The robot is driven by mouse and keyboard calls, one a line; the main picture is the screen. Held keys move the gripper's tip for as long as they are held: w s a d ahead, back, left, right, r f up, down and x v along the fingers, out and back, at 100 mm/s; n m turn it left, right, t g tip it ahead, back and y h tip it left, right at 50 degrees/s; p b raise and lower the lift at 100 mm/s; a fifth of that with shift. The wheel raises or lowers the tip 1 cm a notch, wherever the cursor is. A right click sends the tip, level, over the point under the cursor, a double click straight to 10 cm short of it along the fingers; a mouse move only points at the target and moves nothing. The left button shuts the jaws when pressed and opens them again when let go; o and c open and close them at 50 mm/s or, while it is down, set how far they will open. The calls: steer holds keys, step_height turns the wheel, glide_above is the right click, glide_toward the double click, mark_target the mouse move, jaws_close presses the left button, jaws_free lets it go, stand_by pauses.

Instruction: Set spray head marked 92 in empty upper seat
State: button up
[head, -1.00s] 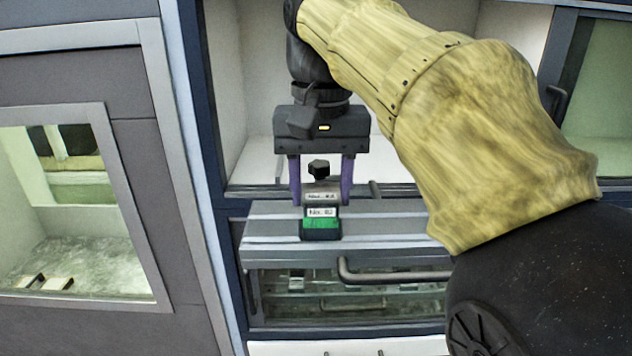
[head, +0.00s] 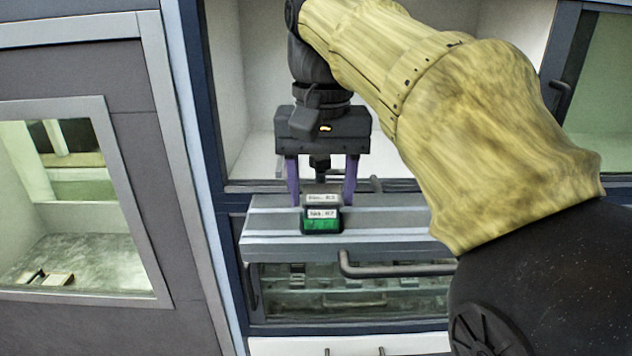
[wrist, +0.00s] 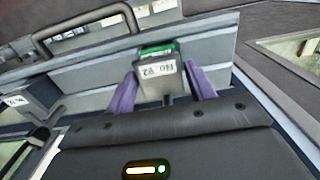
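My gripper (head: 321,200), with two purple fingers, is over the grey ledge of the machine. Its fingers stand apart, one on each side of a small grey piece (head: 322,198) with a white label, with narrow gaps beside it. A black knob (head: 319,162) shows between the fingers below the palm. Just in front is a dark block with a green face (head: 321,226) and its own white label. The wrist view shows a labelled grey piece (wrist: 161,71) between the fingers; its number looks like 92 or 82. The seat under it is hidden.
The ledge (head: 400,215) runs right, above a bar handle (head: 395,269) and a glazed compartment (head: 350,290). A white open bay (head: 250,100) lies behind my gripper. Another labelled grey block (wrist: 30,105) is at the left of the wrist view.

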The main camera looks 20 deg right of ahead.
steer(key=shift+o, duration=1.4)
steer(key=shift+r+p, duration=0.65)
steer(key=shift+r, duration=3.15)
steer(key=shift+f, duration=0.1)
